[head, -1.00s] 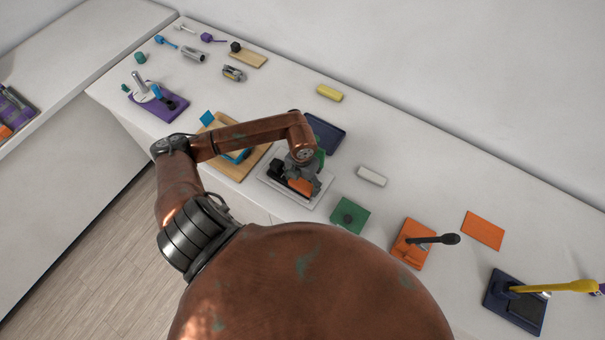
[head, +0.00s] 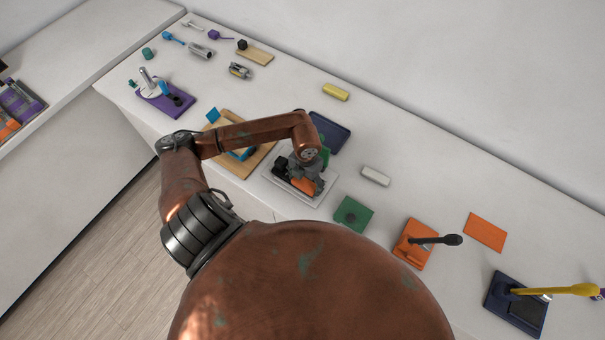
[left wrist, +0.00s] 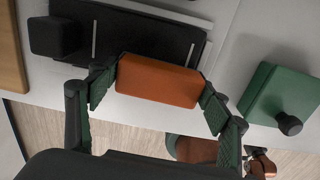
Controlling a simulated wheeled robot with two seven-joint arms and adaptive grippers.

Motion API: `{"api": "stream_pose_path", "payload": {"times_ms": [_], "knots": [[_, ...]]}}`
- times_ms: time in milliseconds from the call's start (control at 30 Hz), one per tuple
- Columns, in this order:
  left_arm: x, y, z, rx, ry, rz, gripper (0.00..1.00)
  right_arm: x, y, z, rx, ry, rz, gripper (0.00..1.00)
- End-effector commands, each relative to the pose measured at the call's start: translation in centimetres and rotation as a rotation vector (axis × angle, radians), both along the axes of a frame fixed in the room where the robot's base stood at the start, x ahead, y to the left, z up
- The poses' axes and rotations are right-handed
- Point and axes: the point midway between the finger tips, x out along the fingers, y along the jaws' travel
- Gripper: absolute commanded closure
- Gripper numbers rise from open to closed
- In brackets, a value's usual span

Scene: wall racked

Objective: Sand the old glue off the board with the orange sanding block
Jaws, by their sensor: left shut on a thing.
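The orange sanding block (left wrist: 157,80) is held between the fingertips of my left gripper (left wrist: 158,88), which is shut on it. In the head view the orange block (head: 306,187) shows under my left gripper (head: 308,172), partly hidden by it. Block and gripper are over a light grey board or tray (head: 319,200) that carries a black piece (left wrist: 140,36). The black piece has thin pale strips across it and a black block (left wrist: 50,37) at its left end. I cannot tell whether the sanding block touches the surface, nor which marks are old glue. My right gripper is not in view.
A green block with a dark knob (head: 351,215) stands just right of the tray. A dark blue tray (head: 334,131) lies behind, a wooden board (head: 226,166) to the left, and a white bar (head: 375,176) to the right. The counter's back middle is mostly clear.

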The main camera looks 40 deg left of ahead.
Motion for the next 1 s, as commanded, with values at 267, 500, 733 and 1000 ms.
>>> {"api": "stream_pose_path", "payload": {"times_ms": [267,500,733,1000], "knots": [[0.3,-0.1,4.0,0.001,-0.006,-0.005,0.58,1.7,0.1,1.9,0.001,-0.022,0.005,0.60],[0.4,-0.3,6.2,0.000,-0.006,-0.009,0.58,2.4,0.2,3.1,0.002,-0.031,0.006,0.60],[0.4,-0.4,7.7,0.000,-0.005,-0.011,0.58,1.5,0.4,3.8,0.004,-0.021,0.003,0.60],[0.4,-0.4,7.8,0.000,-0.004,-0.011,0.58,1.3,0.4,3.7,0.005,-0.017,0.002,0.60]]}}
